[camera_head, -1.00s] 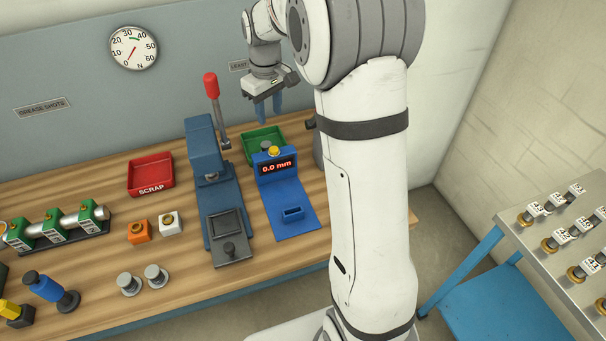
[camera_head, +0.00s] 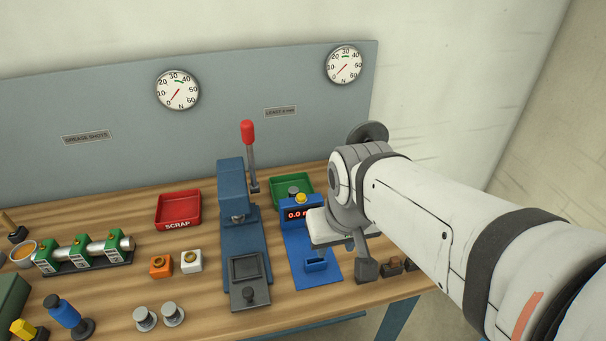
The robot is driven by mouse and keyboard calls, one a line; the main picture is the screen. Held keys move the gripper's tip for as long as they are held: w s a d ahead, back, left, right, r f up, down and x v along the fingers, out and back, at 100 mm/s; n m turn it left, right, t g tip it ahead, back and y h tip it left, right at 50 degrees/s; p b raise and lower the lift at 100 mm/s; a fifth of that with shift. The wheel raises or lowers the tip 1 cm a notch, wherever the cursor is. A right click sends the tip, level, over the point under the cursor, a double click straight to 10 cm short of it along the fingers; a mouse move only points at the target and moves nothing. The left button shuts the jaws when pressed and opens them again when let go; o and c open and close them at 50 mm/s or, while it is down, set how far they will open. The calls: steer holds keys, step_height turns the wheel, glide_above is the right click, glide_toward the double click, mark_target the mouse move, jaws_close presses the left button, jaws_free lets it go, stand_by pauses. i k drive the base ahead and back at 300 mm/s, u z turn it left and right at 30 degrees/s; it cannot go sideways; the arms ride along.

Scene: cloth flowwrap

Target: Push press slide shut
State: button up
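The blue arbor press (camera_head: 232,190) stands on the bench with its red-tipped lever (camera_head: 247,133) pointing up. My gripper (camera_head: 335,232) is right of the press, over the right side of the blue gauge.
A blue gauge (camera_head: 297,251) with a red display stands close right of the press, a green tray (camera_head: 282,187) behind it. Left are a red scrap tray (camera_head: 177,211), orange (camera_head: 160,266) and white (camera_head: 191,262) blocks, and grey knobbed pieces (camera_head: 146,318). Bench before the slide is narrow.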

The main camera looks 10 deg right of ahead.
mark_target(248, 288)
steer(key=u, duration=0.8)
steer(key=k, duration=1.45)
steer(key=z, duration=0.55)
steer(key=i, duration=1)
steer(key=z, duration=0.1)
